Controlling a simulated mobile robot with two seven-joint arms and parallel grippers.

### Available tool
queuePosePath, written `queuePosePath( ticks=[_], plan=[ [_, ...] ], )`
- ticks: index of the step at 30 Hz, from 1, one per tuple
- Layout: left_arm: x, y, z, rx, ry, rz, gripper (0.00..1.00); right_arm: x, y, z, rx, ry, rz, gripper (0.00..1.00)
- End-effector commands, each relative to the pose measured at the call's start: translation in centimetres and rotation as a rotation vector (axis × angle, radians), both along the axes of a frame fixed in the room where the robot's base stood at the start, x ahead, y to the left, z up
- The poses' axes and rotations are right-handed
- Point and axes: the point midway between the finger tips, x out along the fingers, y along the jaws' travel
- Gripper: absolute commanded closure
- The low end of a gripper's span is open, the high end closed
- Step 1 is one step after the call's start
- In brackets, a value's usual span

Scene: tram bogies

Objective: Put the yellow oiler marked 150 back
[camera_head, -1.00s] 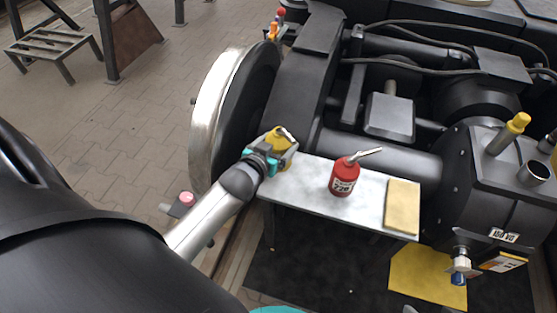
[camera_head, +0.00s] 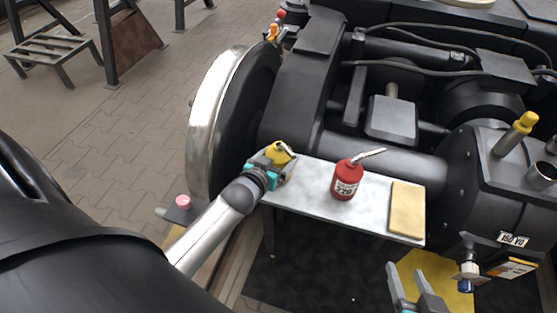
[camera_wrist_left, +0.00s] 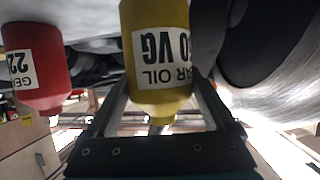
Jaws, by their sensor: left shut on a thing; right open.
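The yellow oiler (camera_head: 281,153) is in my left gripper (camera_head: 275,166), at the left end of a pale shelf (camera_head: 315,196). In the left wrist view the yellow oiler (camera_wrist_left: 158,50) looks upside down, between the fingers. Its label shows "0 VG" and part of "GEAR OIL"; the full number is hidden. I cannot tell whether its base touches the shelf. A red oiler (camera_head: 346,181) stands on the shelf to the right; it also shows in the left wrist view (camera_wrist_left: 38,68). My right gripper (camera_head: 408,281) is open and empty at the bottom, below the shelf.
A tan pad (camera_head: 407,209) lies on the shelf's right end. A large wheel (camera_head: 215,120) stands left of the shelf, and the dark bogie frame lies behind it. A plate marked "150 VG" (camera_head: 513,240) is on the black housing (camera_head: 500,200) at right, above a blue-ended fitting (camera_head: 467,278).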

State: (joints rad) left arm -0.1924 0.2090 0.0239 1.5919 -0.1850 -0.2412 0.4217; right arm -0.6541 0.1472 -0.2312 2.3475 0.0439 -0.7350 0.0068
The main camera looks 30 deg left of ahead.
Motion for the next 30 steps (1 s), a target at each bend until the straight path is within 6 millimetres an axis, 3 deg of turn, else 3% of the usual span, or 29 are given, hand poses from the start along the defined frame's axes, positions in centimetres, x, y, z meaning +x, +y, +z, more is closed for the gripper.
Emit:
queuePosePath(
  ticks=[17, 18, 21, 30],
  plan=[
    [0.11, 0.01, -0.67, 0.0, -0.005, 0.0, 1.0, 0.28, 0.9, 0.15, 0.038, -0.068, 0.008, 0.5],
    [0.01, 0.01, -0.77, -0.001, 0.0, 0.0, 0.08, 0.29, 0.87, 0.22, 0.037, -0.067, 0.007, 0.5],
    [0.01, 0.01, -0.75, 0.0, 0.0, 0.0, 0.0, 0.29, 0.85, 0.23, 0.037, -0.066, 0.007, 0.5],
    [0.0, 0.01, -0.56, 0.0, 0.0, 0.0, 0.0, 0.3, 0.72, 0.29, 0.031, -0.058, 0.006, 0.5]
  ],
)
